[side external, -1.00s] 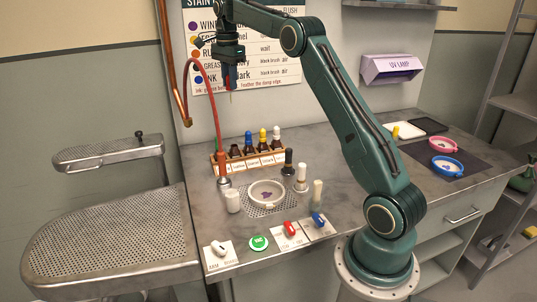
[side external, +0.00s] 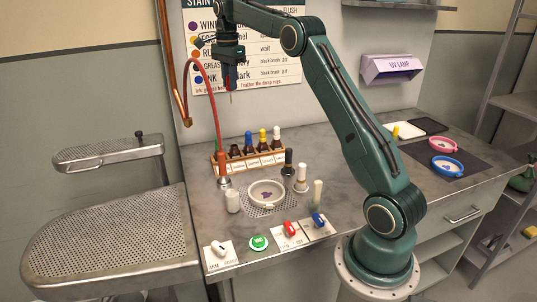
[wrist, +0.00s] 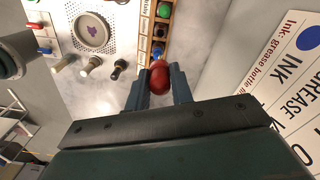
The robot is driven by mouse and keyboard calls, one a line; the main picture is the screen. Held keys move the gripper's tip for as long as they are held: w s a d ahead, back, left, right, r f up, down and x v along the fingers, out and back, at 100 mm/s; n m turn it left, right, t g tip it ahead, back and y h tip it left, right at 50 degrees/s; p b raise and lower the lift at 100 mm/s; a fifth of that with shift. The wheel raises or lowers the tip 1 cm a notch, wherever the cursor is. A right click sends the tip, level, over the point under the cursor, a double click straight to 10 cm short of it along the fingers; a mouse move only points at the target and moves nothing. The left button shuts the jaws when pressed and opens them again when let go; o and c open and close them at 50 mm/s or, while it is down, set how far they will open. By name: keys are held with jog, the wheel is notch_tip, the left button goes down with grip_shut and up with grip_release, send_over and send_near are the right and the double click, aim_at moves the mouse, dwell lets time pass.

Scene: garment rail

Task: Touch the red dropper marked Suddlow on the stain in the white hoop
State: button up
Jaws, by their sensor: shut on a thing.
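My gripper (side external: 230,84) is raised high above the back of the bench, in front of the wall chart. In the wrist view my gripper (wrist: 159,88) is shut on a red dropper bulb (wrist: 159,77). The dropper's thin tip points down in the side view; any name on it cannot be read. The white hoop (side external: 267,193) lies on a perforated plate at the middle of the bench, below and to the right of my gripper. A purple stain (side external: 267,195) shows inside the hoop, and the stain also shows in the wrist view (wrist: 96,31).
A wooden rack (side external: 249,160) of labelled bottles stands behind the hoop. Brushes, including a black one (side external: 288,162), stand to the hoop's right. A red hose (side external: 215,110) rises at the left. Switches and a green button (side external: 259,242) line the front edge.

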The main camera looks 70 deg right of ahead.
jog(key=shift+s+a+f, duration=0.3)
jog(key=shift+a+f, duration=0.15)
jog(key=shift+f, duration=0.15)
jog(key=s+a+f+g, duration=0.2)
jog(key=s+a+f, duration=0.9)
jog(key=s+f, duration=0.2)
jog(key=s, duration=0.2)
jog(key=shift+s+f+y, duration=0.15)
jog(key=shift+s+y, duration=0.15)
jog(key=shift+s, duration=0.05)
jog(key=shift+f, duration=0.1)
jog(key=shift+f, duration=2.9)
jog(key=shift+f, duration=0.55)
jog(key=shift+r, duration=0.15)
notch_tip(320, 180, up, 7)
dwell(0.8)
